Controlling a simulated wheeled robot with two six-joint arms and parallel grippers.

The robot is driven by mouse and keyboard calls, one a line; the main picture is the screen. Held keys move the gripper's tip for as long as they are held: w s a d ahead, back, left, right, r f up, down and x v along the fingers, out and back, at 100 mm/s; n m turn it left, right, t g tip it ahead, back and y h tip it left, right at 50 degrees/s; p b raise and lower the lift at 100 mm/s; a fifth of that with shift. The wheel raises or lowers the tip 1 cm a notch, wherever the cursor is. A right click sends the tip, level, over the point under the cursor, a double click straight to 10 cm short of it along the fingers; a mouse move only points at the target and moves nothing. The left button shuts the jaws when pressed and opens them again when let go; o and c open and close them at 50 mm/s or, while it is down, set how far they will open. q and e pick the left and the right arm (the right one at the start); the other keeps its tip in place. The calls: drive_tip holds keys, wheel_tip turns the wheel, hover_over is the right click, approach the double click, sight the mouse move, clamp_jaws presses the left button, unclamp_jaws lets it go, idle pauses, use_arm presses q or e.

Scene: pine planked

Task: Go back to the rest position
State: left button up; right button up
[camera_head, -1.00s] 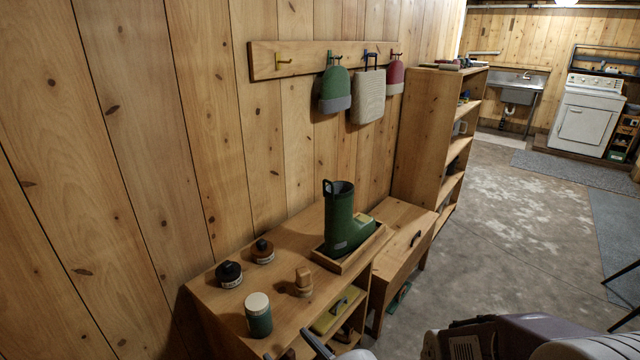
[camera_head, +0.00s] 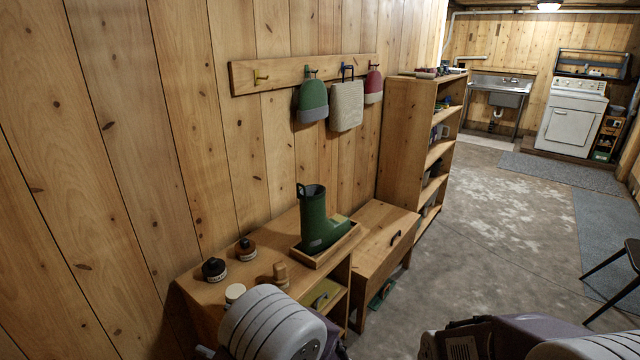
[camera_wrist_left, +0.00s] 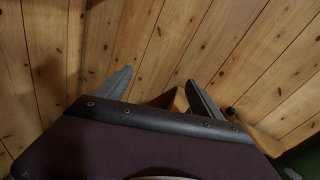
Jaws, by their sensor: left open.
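My left gripper (camera_wrist_left: 157,82) is open in the left wrist view, with its two grey fingers apart and nothing between them. Wood planks and a wooden edge show beyond the fingers. In the head view a rounded grey and white part of my left arm rises at the bottom centre, in front of the low wooden bench (camera_head: 215,290). Only a small grey piece of the gripper shows left of that part. Part of my right arm shows at the bottom right of the head view. My right gripper is not in view.
A green boot (camera_head: 314,222) stands in a wooden tray (camera_head: 318,260) on the bench. Dark jars (camera_head: 214,269) and a white-lidded jar (camera_head: 235,292) are close to my left arm. A hook rail (camera_head: 270,74) hangs on the plank wall. Open concrete floor (camera_head: 480,230) lies to the right.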

use_arm(q)
drive_tip(key=s+a+r+n+g+h+p, duration=0.3)
drive_tip(key=s+a+n+g+h+p, duration=0.15)
drive_tip(key=s+a+n+g, duration=0.55)
drive_tip(key=s+d+f+n+t+h+p, duration=0.2)
drive_tip(key=s+d+f+n+h, duration=0.35)
drive_tip(key=d+n+h, duration=0.35)
drive_tip(key=w+d+t, duration=0.1)
drive_tip(key=w+d+n+h, duration=0.1)
drive_tip(key=w, duration=0.1)
drive_tip(key=w+d+n+t+h, duration=0.1)
drive_tip(key=shift+w+f+t, duration=0.15)
drive_tip(key=shift+w+t, duration=0.1)
drive_tip(key=shift+t, duration=0.05)
